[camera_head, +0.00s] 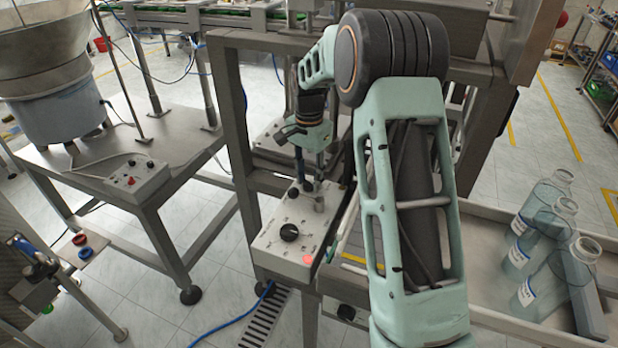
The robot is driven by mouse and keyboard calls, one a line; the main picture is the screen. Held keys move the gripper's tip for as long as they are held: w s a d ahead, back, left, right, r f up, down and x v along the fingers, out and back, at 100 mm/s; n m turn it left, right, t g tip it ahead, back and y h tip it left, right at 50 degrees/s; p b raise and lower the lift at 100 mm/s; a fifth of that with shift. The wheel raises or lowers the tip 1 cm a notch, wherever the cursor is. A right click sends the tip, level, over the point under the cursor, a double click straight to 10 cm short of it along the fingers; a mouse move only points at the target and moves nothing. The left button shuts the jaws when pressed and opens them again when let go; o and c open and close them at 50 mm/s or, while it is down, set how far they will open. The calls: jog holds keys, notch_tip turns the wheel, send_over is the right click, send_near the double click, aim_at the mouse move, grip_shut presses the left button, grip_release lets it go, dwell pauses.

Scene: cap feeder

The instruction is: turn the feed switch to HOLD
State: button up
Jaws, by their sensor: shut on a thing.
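A light grey control box (272,248) stands on the frame in the middle of the camera_head view. Its top carries a black round knob (289,232) towards the front and a lit red button (308,260) at the front right corner. My gripper (314,200) points down at the rear part of the box top, behind the black knob. Its fingers are shut on a small knob there, apparently the feed switch. The fingers hide most of that knob, so its angle and the HOLD label cannot be read.
My arm covers the area right of the box. Frame posts (236,145) rise behind and left of it. Clear bottles (545,240) stand in the right tray.

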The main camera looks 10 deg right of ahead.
aim_at(309, 181)
jog(key=n, duration=0.4)
jog(key=shift+n, duration=2.2)
jog(key=o, duration=1.2)
jog(key=shift+c, duration=0.2)
notch_tip(309, 181, up, 12)
